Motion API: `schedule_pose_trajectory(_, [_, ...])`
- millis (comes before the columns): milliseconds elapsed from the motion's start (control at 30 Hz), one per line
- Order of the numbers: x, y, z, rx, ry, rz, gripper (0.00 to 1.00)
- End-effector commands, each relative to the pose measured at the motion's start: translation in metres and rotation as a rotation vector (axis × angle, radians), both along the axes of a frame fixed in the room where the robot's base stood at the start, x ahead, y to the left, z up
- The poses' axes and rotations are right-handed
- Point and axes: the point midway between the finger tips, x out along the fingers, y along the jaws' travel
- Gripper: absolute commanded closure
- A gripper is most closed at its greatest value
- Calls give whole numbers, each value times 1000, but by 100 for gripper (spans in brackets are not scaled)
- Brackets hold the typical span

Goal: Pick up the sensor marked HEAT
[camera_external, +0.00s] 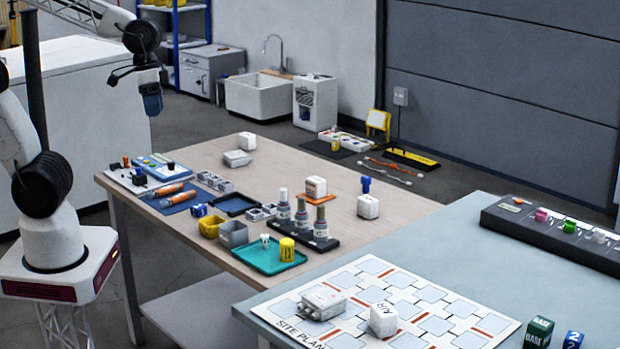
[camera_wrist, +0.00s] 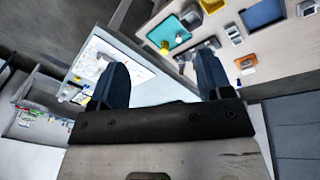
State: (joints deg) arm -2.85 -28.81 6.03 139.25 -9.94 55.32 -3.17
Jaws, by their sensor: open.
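Several white sensor cubes are in the external view. One (camera_external: 247,140) stands at the back of the wooden table, one (camera_external: 316,187) is on an orange pad, and one (camera_external: 368,206) is near the table's right end. Another cube (camera_external: 383,320), lettered what looks like AIR, sits on the site plan sheet. I cannot read HEAT on any of them. My gripper (camera_external: 152,104) is raised at the upper left, far from all the cubes. In the wrist view my gripper (camera_wrist: 161,76) has its blue fingers apart with nothing between them.
The wooden table (camera_external: 290,160) holds a teal tray (camera_external: 262,262), a dark rack with several bottles (camera_external: 318,243), yellow and grey bins and small parts. The grey table (camera_external: 480,255) carries the site plan sheet (camera_external: 345,285) and a dark strip (camera_external: 550,232). The wooden table's back middle is fairly clear.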

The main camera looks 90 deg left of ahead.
Motion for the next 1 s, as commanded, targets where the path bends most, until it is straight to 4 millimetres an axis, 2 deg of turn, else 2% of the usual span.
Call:
schedule_pose_trajectory(533, [118, 13, -15, -268, 153, 336, 28])
schedule_pose_trajectory(1000, [222, 45, -50, -496, 281, 629, 28])
